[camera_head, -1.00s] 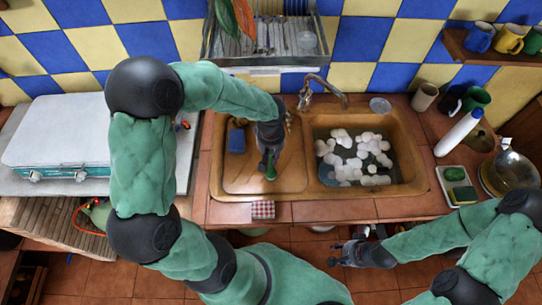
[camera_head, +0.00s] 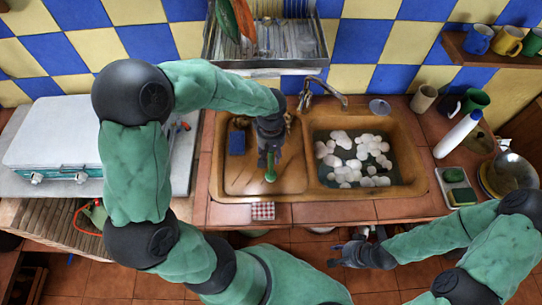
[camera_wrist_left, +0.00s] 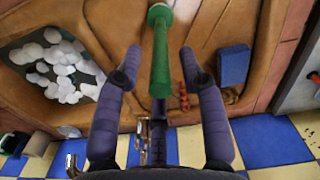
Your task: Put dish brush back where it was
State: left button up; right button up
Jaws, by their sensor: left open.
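The dish brush is a green-handled tool (camera_wrist_left: 160,70). Its green end also shows in the head view (camera_head: 270,176), over the bare left part of the brown sink unit (camera_head: 240,185). My left gripper (camera_wrist_left: 160,58) is open, with one finger on each side of the green handle and a gap to both. In the head view, the left gripper (camera_head: 269,158) points down over the drainboard and hides most of the brush. I cannot tell whether the brush touches the surface. My right gripper (camera_head: 338,253) is low, in front of the counter; its jaws are too small to read.
The basin (camera_head: 318,180) on the right holds water and white foam. A blue sponge (camera_head: 237,142) lies left of the gripper. A tap (camera_head: 322,92) and dish rack (camera_head: 300,62) stand behind. A white bottle (camera_head: 458,134) and soap tray (camera_head: 442,184) are at the right.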

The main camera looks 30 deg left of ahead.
pick_arm(q)
notch_tip(320, 180, up, 9)
jog(key=shift+f+p, duration=0.1)
jog(key=shift+p, duration=0.45)
pick_arm(e)
jog(key=shift+r, duration=0.7)
pick_arm(q)
jog(key=shift+s, duration=0.1)
pick_arm(e)
jog(key=shift+s, duration=0.1)
